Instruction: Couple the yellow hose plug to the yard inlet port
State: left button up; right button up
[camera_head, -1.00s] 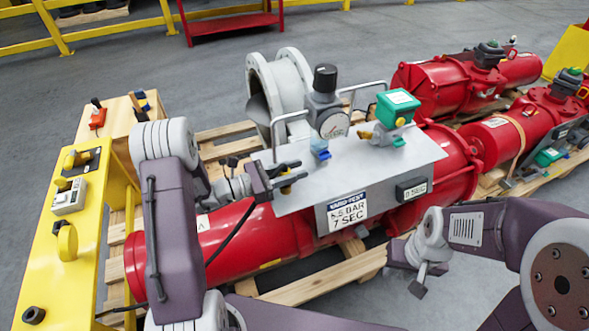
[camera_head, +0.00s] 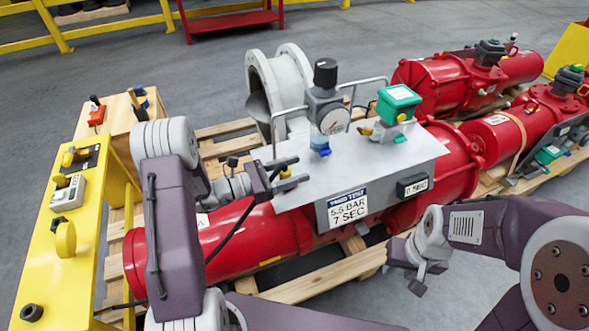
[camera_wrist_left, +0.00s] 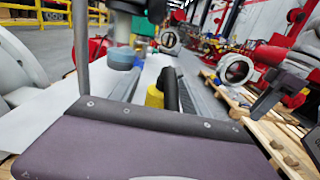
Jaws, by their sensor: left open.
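The yellow hose plug (camera_head: 286,173) shows as a small yellow piece between the fingers of my left gripper (camera_head: 285,173) at the left edge of the grey steel panel (camera_head: 360,170). The left gripper is open around it. In the left wrist view the yellow plug (camera_wrist_left: 154,96) stands in front, with a black hose end (camera_wrist_left: 171,88) beside it. A blue-ringed fitting (camera_head: 320,146) stands on the panel to the right; it also shows in the left wrist view (camera_wrist_left: 123,58). I cannot tell which fitting is the yard inlet port. My right gripper (camera_head: 418,280) hangs at the lower right, its jaws unclear.
A red actuator cylinder (camera_head: 250,235) lies beneath. A yellow stand (camera_head: 55,265) is at left. A black hose runs beside my left arm.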

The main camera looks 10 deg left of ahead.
pick_arm(q)
jog(key=p+v, duration=0.1)
jog(key=v, duration=0.8)
dwell(0.5)
